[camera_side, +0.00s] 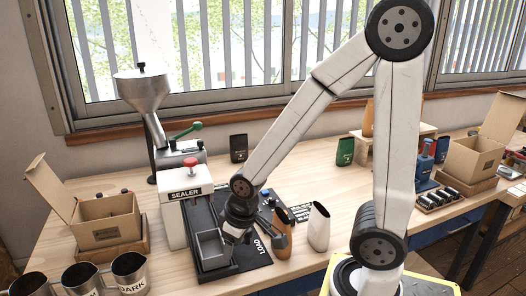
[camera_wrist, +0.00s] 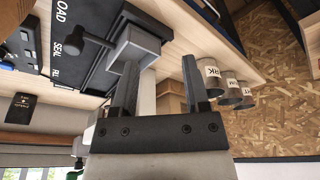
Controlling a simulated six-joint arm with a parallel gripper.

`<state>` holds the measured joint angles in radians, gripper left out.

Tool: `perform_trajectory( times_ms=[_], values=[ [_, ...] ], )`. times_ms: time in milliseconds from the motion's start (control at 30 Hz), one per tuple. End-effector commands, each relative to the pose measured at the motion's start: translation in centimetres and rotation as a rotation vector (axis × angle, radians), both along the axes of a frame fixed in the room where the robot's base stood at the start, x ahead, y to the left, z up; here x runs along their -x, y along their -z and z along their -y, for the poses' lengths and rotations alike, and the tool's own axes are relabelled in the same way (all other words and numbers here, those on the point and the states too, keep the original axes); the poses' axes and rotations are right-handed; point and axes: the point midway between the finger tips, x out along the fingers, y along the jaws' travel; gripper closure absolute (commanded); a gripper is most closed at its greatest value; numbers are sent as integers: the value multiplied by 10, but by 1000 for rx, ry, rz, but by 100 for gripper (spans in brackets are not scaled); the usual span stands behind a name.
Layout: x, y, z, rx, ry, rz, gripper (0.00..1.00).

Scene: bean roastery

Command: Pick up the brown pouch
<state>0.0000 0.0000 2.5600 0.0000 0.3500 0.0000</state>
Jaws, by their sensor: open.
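A brown pouch (camera_side: 281,233) stands upright on the bench, right of the black load mat and left of a white pouch (camera_side: 318,227). Another brown item, partly hidden by my arm, stands on the wooden riser at the back (camera_side: 368,118). My gripper (camera_side: 238,237) is beside the sealer's grey tray, left of the nearer brown pouch and apart from it. In the wrist view my gripper (camera_wrist: 158,65) is open, with the grey tray (camera_wrist: 135,48) beyond its fingers and nothing held.
The sealer (camera_side: 183,205) stands close left of my gripper. The load mat (camera_side: 252,256) lies under and beside it. Metal cups (camera_side: 130,275) and an open cardboard box (camera_side: 107,220) are at the left. A green pouch (camera_side: 345,151) and a black pouch (camera_side: 238,148) stand behind.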

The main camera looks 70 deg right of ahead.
Motion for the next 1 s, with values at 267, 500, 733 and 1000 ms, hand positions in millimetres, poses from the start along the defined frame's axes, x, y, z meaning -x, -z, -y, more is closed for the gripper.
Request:
perform_trajectory(
  times_ms=[267,500,733,1000],
  values=[
    [0,0,0,0,0,0,6],
    [0,0,0,0,2,0,6],
    [-2,-1,16,-3,67,-16,6],
    [0,-6,70,-20,297,-80,6]
  ],
)
